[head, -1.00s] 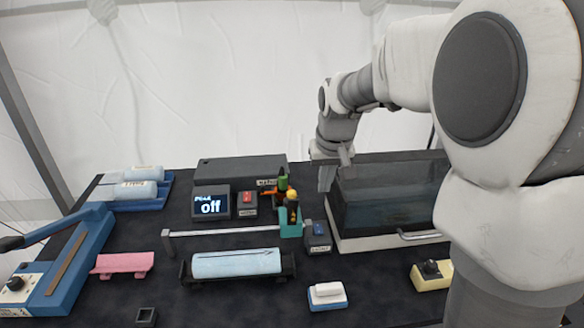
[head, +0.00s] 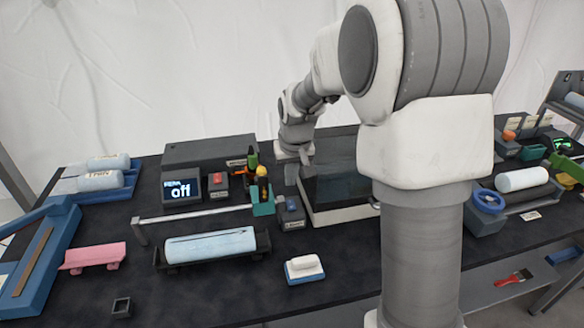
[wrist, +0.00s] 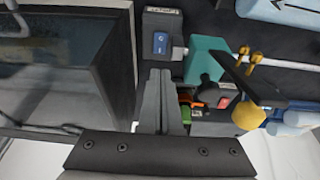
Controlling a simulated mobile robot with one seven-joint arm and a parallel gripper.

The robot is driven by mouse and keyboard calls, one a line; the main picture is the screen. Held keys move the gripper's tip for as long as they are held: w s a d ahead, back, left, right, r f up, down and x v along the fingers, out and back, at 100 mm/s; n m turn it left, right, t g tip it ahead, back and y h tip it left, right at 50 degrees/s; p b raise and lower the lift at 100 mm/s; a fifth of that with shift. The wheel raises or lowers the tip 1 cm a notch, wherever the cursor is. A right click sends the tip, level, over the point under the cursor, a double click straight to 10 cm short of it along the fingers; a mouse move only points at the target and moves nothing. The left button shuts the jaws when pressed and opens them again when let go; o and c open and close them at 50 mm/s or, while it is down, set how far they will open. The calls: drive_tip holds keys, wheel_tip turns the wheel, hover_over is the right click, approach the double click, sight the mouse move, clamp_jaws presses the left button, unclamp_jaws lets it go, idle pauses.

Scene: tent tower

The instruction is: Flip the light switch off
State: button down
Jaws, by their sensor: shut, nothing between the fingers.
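A small dark box with a blue rocker (head: 291,206) stands just left of the glass tank. In the wrist view the blue rocker (wrist: 160,43) shows a small white mark, with a grey stub beside it. A similar box with a red button (head: 216,180) stands further left, by the screen. Their labels are too small to read, so I cannot tell which is the light switch. My gripper (head: 292,180) is shut and empty, pointing down behind the blue-rocker box. In the wrist view its fingers (wrist: 160,78) lie close to that box, apparently without touching.
The glass tank (head: 335,172) stands close right of my gripper. A teal holder (head: 263,208) with upright tools is close left. A screen (head: 183,190) reads "off". A white-and-blue block (head: 304,269) lies in front; the dark tabletop around it is clear.

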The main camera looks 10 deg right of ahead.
sight(291, 206)
drive_tip(key=x, duration=0.4)
drive_tip(key=s+x, duration=0.1)
drive_tip(key=x, duration=0.1)
drive_tip(key=shift+f, duration=0.45)
drive_tip(key=shift+w, duration=0.1)
drive_tip(key=shift+w+p, duration=0.1)
drive_tip(key=shift+p, duration=0.35)
drive_tip(key=shift+f+g, duration=0.15)
drive_tip(key=shift+g, duration=0.15)
drive_tip(key=shift+s+b, duration=0.35)
drive_tip(key=shift+s, duration=0.5)
